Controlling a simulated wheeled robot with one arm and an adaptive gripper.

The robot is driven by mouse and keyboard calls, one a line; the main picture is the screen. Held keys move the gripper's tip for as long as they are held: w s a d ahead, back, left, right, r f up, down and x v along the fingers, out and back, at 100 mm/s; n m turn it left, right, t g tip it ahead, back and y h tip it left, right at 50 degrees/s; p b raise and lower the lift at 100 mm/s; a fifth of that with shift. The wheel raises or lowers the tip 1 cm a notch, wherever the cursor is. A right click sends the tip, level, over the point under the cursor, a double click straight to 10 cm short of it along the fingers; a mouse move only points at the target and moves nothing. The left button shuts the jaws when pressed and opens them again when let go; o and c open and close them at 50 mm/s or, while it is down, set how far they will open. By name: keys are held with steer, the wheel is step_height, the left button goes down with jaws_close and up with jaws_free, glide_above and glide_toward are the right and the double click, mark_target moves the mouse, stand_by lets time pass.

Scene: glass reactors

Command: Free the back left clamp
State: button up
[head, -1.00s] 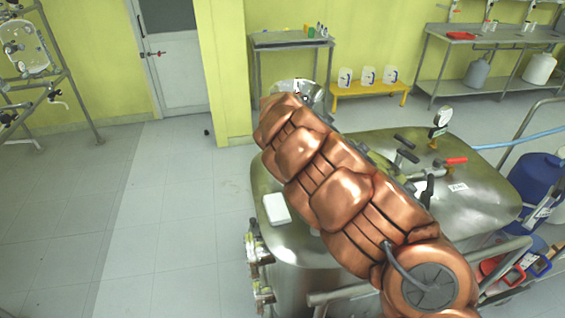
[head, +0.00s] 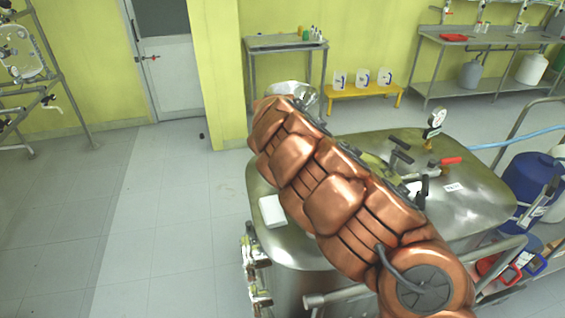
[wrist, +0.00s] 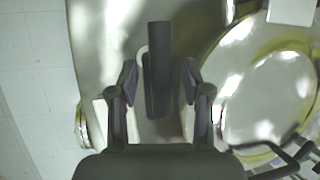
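In the wrist view, a black upright bar-like clamp handle (wrist: 158,65) stands over the steel vessel top. My gripper (wrist: 160,78) has its two fingers spread, one on each side of the handle. A gap shows between the handle and each finger, so it is not gripped. In the head view my copper arm crosses the steel vessel (head: 262,240) and hides its back left part, with the gripper and that clamp. Other black clamp handles (head: 400,156) show to the right of my arm.
A round lid with a yellow-green rim (wrist: 262,90) lies right of the handle in the wrist view. A white block (head: 272,211) sits on the vessel's left side. A pressure gauge (head: 437,117) and red-handled valve (head: 450,161) stand on the right.

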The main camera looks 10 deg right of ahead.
steer(key=v, duration=1.2)
steer(key=shift+a, duration=0.1)
